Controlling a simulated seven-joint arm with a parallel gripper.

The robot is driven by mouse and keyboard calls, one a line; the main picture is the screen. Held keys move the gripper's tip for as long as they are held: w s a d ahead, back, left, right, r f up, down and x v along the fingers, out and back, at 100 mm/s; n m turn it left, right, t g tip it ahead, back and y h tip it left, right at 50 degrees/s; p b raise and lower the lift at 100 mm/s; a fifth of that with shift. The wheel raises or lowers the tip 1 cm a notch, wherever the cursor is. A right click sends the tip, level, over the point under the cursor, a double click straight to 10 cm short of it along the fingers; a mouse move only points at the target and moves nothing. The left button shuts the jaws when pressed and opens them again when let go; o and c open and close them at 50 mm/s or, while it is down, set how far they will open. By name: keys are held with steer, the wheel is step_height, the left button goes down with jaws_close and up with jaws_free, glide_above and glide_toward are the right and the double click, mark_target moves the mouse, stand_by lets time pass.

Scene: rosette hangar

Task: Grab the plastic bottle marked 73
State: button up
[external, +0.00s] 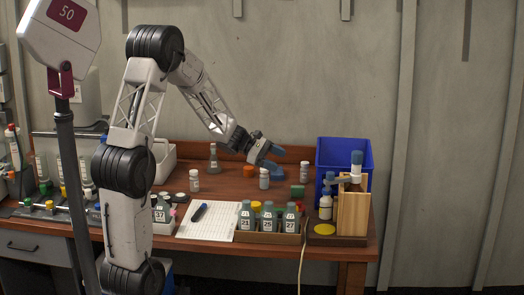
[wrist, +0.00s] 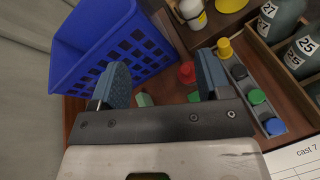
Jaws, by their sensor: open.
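I cannot make out a label reading 73 in either view. In the external view, bottles with readable labels stand in a wooden tray at the table's front: 21 (external: 246,221), 25 (external: 268,221) and 27 (external: 290,221). A bottle marked 37 (external: 160,214) stands left of the paper. Small white bottles (external: 194,181) (external: 264,179) stand mid-table, their labels too small to read. My gripper (external: 273,159) is open above the table's right half. In the wrist view my gripper's blue fingers (wrist: 163,82) are spread with nothing held; a red cap (wrist: 187,72) shows beyond them.
A blue crate (external: 345,153) stands at the table's back right, also left in the wrist view (wrist: 90,62). A wooden stand (external: 353,213) with a blue-capped bottle is in front of it. Paper (external: 207,222) with a dark marker lies front centre. A grey bottle (external: 213,158) stands behind.

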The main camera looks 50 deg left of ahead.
steer(key=w+a+f+n+t, duration=0.2)
steer(key=w+a+f+n, duration=0.1)
steer(key=a, duration=0.3)
steer(key=w+a+f+n+t, duration=0.2)
steer(key=a, duration=0.3)
steer(key=n+t+y, duration=0.3)
steer(key=n+t, duration=0.1)
steer(key=n, duration=0.1)
glide_above(264, 174)
steer(key=s+a, duration=0.2)
steer(key=a, duration=0.1)
steer(key=f, duration=0.5)
steer(key=shift+w, duration=0.2)
steer(key=shift+m, duration=0.3)
steer(key=shift+f, duration=2.85)
steer(key=shift+f, duration=0.1)
steer(key=shift+f, duration=0.6)
steer(key=shift+x, duration=2.5)
steer(key=shift+r, duration=0.1)
